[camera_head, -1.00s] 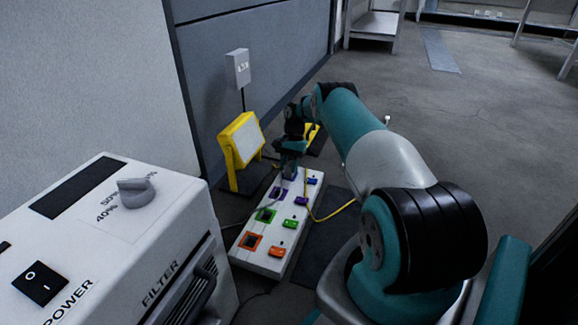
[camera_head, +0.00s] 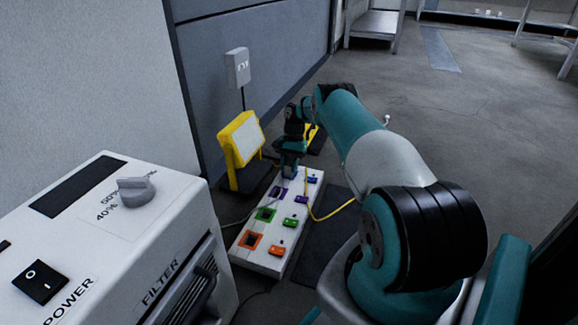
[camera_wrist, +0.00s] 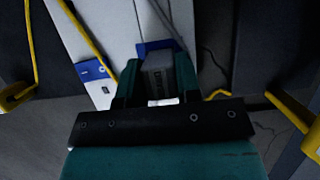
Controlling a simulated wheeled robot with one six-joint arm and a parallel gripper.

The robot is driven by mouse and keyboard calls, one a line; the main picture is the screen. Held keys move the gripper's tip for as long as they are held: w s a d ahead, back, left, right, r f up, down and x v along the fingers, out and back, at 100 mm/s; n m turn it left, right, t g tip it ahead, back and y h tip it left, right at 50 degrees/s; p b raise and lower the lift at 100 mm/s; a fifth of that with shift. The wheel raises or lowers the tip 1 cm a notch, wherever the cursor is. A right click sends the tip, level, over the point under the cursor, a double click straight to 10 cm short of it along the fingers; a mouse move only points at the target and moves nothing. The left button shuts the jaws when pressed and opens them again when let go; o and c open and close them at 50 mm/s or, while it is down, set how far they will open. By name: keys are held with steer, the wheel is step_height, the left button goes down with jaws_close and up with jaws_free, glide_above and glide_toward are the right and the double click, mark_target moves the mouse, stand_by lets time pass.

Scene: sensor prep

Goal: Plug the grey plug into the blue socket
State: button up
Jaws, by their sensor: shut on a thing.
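My gripper (camera_wrist: 158,85) is shut on the grey plug (camera_wrist: 158,72), which sits between its teal fingers in the wrist view. The blue socket (camera_wrist: 154,46) shows just beyond the plug, its rim partly hidden by plug and fingers. The plug overlaps the socket in this view; I cannot tell how deep it sits. In the head view my gripper (camera_head: 290,164) points down at the far end of the white socket board (camera_head: 262,262), and the plug is hidden there. A blue switch (camera_wrist: 92,71) lies left of the socket.
The board also carries a purple socket (camera_head: 278,193), a green socket (camera_head: 265,214) and an orange socket (camera_head: 250,240) with matching switches. A yellow cable (camera_head: 326,215) loops off its right side. A yellow lamp (camera_head: 240,140) stands close left. A white filter machine (camera_head: 130,230) fills the lower left.

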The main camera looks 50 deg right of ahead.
steer(key=shift+f, duration=0.2)
stand_by(0.5)
steer(key=o, duration=1.2)
steer(key=shift+r+p, duration=2.55)
steer(key=shift+r, duration=1)
